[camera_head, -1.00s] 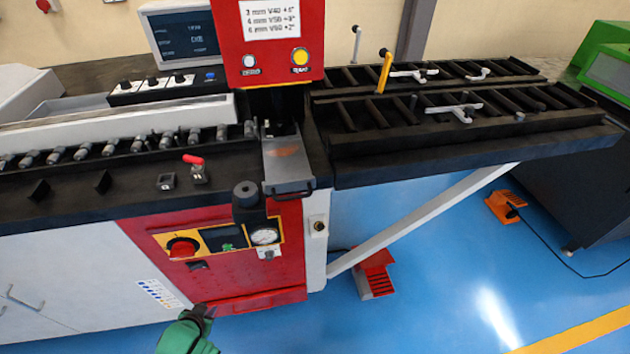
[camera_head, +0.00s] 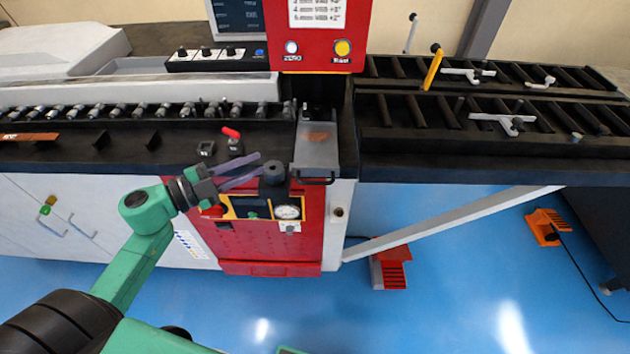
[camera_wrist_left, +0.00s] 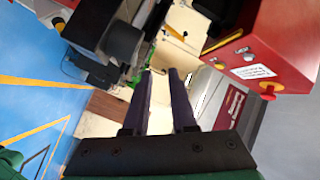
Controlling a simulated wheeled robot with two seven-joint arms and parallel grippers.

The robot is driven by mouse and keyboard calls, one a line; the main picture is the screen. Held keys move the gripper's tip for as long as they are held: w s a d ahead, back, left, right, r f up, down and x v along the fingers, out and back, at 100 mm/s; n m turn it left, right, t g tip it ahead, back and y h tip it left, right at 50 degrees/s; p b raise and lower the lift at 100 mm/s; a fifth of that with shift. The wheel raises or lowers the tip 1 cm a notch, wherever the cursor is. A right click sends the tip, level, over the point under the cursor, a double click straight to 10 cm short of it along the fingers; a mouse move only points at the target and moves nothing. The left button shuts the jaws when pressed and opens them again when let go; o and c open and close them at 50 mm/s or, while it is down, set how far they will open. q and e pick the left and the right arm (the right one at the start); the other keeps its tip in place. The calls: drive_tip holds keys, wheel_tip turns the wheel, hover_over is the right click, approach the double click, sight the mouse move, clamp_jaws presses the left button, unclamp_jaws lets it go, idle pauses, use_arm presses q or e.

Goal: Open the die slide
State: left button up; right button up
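The die slide (camera_head: 317,147) is a grey metal plate with a brownish patch, set in a dark slot below the red control head. Its dark bar handle (camera_head: 316,181) is at its front edge. My left gripper (camera_head: 260,167) is in front of the machine, left of the handle and apart from it. Its two purplish fingers are spread with nothing between them. The black cylindrical knob (camera_head: 274,173) stands just beyond the fingertips. In the left wrist view the open fingers (camera_wrist_left: 160,72) also show, with the black knob (camera_wrist_left: 124,40) ahead to their left. My right gripper is out of view.
The red control head (camera_head: 318,35) rises behind the slide. A red-tipped toggle (camera_head: 233,140) stands on the bench to the left. A black slatted table (camera_head: 470,115) extends right. A red foot pedal (camera_head: 391,268) lies on the floor. The blue floor before the machine is open.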

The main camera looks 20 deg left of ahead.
sight(310, 184)
use_arm(q)
drive_tip(key=s+d+f+m+g+h, duration=0.2)
drive_tip(key=s+f+m+g, duration=0.1)
drive_tip(key=s+g, duration=0.15)
drive_tip(key=p+x, duration=0.1)
drive_tip(key=x, duration=0.6)
drive_tip(key=p+x, duration=0.2)
drive_tip(key=x, duration=0.5)
drive_tip(key=shift+w+a+f, duration=0.1)
drive_tip(key=shift+w+a, duration=0.05)
drive_tip(key=shift+w, duration=0.2)
clamp_jaws()
